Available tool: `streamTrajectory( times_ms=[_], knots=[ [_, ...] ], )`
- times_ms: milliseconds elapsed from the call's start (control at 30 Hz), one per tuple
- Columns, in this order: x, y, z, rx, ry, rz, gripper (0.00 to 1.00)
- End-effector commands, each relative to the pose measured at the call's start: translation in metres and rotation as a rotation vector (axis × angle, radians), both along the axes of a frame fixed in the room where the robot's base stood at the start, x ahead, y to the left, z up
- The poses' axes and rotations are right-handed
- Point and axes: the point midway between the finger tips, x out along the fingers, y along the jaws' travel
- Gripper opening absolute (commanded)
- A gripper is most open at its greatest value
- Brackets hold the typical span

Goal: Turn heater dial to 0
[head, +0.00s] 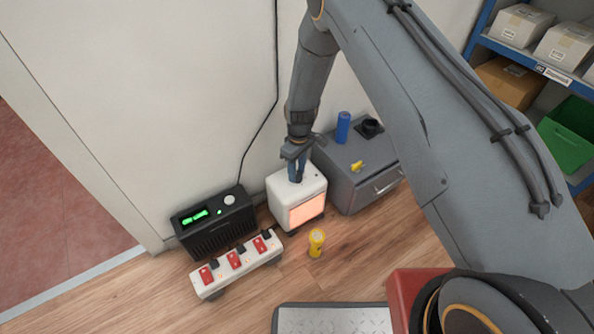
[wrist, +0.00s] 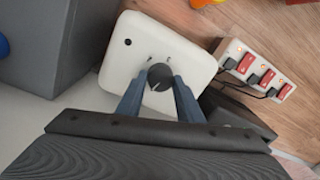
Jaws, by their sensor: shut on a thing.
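The heater (head: 298,199) is a small white box on the floor with a front panel glowing orange in the head view. Its white top (wrist: 138,62) fills the middle of the wrist view. The round dark dial (wrist: 159,77) is on that top, with small marks beside it that are too small to read. My gripper (wrist: 160,84) points down at the heater top, its two blue-grey fingers shut on the dial from both sides. In the head view my gripper (head: 296,176) covers the dial.
A black unit (head: 214,222) with green lights and a power strip (head: 236,265) with red switches stand left of the heater. A yellow flashlight (head: 316,243) stands in front. A grey cabinet (head: 362,184) is close on the right, bearing a blue cylinder (head: 342,127).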

Motion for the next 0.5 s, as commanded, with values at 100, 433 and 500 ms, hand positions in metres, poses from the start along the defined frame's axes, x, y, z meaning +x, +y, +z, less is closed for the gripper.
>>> streamTrajectory(
  times_ms=[100,433,500],
  knots=[
    [0.0015,0.0014,0.0010,0.002,-0.004,0.070,0.11],
    [0.0011,0.0016,0.0009,0.001,-0.003,0.183,0.11],
    [0.0011,0.0016,0.0009,0.001,-0.003,0.192,0.11]
  ],
)
